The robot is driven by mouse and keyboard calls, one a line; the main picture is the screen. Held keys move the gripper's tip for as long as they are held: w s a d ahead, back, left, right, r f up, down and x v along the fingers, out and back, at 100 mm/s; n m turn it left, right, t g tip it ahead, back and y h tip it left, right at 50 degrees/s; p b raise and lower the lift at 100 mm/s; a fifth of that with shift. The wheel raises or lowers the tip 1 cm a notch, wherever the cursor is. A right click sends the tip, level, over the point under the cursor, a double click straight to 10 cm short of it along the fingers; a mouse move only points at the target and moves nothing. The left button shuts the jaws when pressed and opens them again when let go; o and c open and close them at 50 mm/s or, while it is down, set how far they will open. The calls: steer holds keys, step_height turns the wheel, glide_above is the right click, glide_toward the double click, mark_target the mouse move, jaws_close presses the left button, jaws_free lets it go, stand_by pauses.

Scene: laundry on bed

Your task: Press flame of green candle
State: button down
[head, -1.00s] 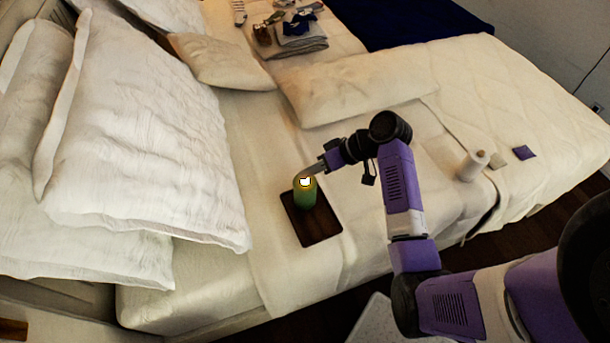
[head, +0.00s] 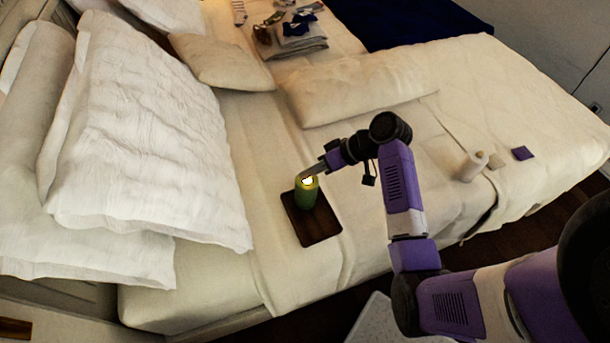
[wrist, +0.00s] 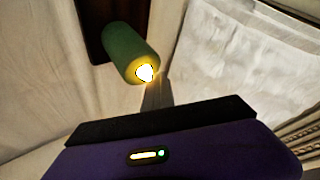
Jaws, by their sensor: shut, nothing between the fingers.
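The green candle (head: 307,194) stands upright on a dark brown tray (head: 318,228) on the bed. Its flame (head: 307,180) shows bright at the top. In the wrist view the candle (wrist: 125,50) is at upper middle, with the glowing flame (wrist: 145,73) at its near end. My gripper (head: 306,174) is shut and empty, its tip right at the flame in the head view. In the wrist view the narrow shut fingers (wrist: 157,92) point at the flame. I cannot tell whether the tip touches it.
White pillows (head: 150,130) lie to the left and a long cushion (head: 358,87) lies behind. A white roll-like object (head: 472,166) and a small purple square (head: 522,153) are at the right. Folded clothes (head: 297,42) lie at the back. The bedding around the tray is clear.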

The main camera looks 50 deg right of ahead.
steer(key=shift+r+p, duration=2.85)
steer(key=shift+r, duration=0.25)
steer(key=shift+w, duration=0.1)
steer(key=w+d+r+m+t+h, duration=0.25)
steer(key=d+h, duration=0.25)
steer(key=d, duration=0.3)
steer(key=s+a+r+n+t+h+b, duration=0.1)
steer(key=s+a+r+t+h, duration=0.3)
steer(key=s+a, duration=0.6)
steer(key=s+a+r+n+t+b, duration=0.2)
steer(key=s+a+r, duration=0.55)
steer(key=a, duration=0.45)
steer(key=s+a+f+n+g+y, duration=0.1)
steer(key=s+a+f+n+y, duration=0.1)
steer(key=s+a+y, duration=0.2)
steer(key=s+a, duration=0.3)
steer(key=s, duration=0.2)
steer(key=shift+a+b, duration=0.15)
steer(key=shift+b, duration=0.15)
